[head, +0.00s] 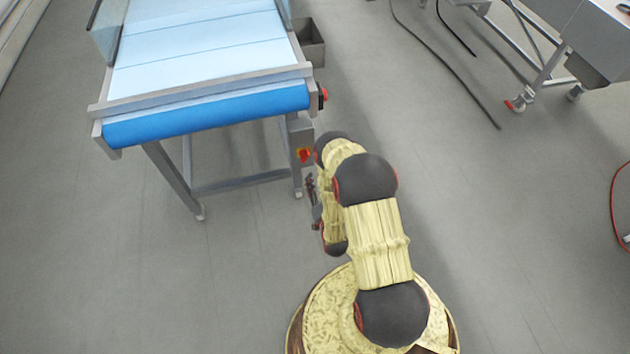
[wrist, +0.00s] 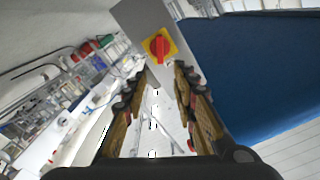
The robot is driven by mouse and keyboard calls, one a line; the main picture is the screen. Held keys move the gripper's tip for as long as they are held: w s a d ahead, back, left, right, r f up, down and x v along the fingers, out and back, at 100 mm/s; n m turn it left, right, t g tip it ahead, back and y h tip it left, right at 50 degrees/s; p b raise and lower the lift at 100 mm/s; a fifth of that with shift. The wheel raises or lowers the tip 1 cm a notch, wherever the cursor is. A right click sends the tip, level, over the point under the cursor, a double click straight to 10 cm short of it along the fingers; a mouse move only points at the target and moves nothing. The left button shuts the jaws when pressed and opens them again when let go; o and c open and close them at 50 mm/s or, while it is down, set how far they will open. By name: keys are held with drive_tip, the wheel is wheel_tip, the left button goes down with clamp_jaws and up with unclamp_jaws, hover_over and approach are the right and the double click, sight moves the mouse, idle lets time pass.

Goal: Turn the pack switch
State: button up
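The pack switch is a red rotary knob on a yellow plate (wrist: 160,46), mounted on a grey box (wrist: 140,18) in the wrist view. The switch (head: 304,155) also shows small in the head view, on the box below the conveyor's right front corner. The red handle looks roughly upright in the wrist view. My gripper (wrist: 164,78) is open, its two fingers apart with nothing between them. The fingertips appear just below the switch in the picture, and I see no contact. In the head view my gripper (head: 312,190) is partly hidden by my arm.
A conveyor with a blue belt (head: 205,117) stands at the left, on metal legs. A red button (head: 323,95) is on its side, above the switch. A grey bin (head: 309,43) hangs behind. A cable (head: 455,75) lies on the floor at the right. Floor left of my base is clear.

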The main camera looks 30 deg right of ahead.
sight(307, 158)
drive_tip(key=b+x, duration=0.1)
drive_tip(key=x, duration=0.2)
drive_tip(key=b+x, duration=0.2)
drive_tip(key=x, duration=0.2)
drive_tip(key=b+x, duration=0.1)
drive_tip(key=x, duration=0.3)
drive_tip(key=shift+w+a+f+b, duration=0.1)
drive_tip(key=shift+a+f+b, duration=0.05)
drive_tip(key=shift+f+b, duration=0.2)
drive_tip(key=shift+c, duration=1.3)
drive_tip(key=c, duration=0.4)
clamp_jaws()
